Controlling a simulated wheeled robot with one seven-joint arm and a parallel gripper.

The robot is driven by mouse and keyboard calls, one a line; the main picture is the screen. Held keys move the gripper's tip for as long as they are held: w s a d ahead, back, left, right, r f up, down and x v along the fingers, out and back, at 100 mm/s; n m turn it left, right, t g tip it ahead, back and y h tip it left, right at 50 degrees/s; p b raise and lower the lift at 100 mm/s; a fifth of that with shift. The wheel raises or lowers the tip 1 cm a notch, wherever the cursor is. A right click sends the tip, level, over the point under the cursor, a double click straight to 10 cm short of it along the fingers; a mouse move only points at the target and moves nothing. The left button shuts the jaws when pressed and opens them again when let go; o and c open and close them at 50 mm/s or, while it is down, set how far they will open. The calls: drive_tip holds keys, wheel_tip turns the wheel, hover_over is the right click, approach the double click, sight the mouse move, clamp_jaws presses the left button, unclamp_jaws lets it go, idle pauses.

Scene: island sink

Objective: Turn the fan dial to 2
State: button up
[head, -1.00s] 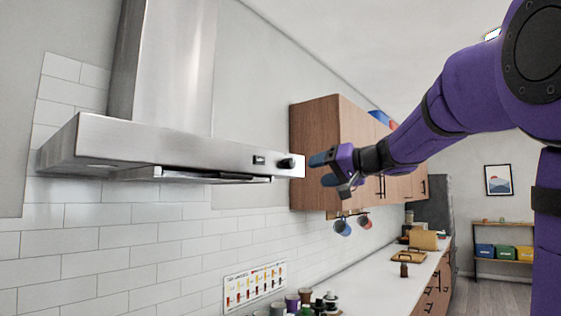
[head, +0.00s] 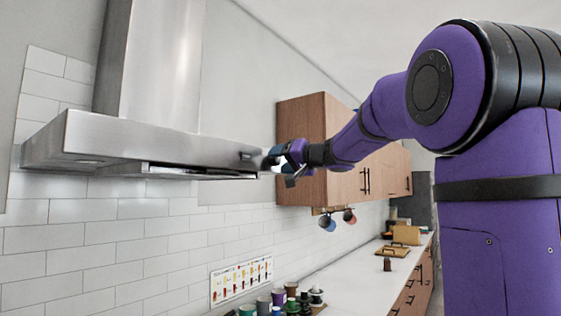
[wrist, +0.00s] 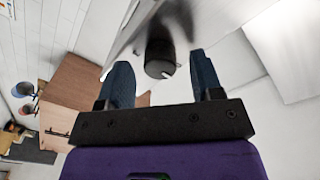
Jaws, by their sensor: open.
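The fan dial is a dark round knob with a small white mark, seen in the wrist view (wrist: 160,58). It sits on the front of the steel range hood (head: 150,145), near the hood's right end. My gripper (wrist: 162,75) is open, with one blue finger on each side of the dial. I cannot tell whether the fingers touch it. In the head view, my gripper (head: 270,160) is at the hood's right end and hides the dial. A small dark display (head: 246,156) is left of the gripper.
Wooden wall cabinets (head: 300,120) stand just behind and right of my gripper. Below are a white counter (head: 350,275) with cups, a cutting board (head: 392,251) and mugs hanging under the cabinet (head: 328,224).

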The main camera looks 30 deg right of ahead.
drive_tip(key=shift+w, duration=0.3)
drive_tip(key=c, duration=0.9)
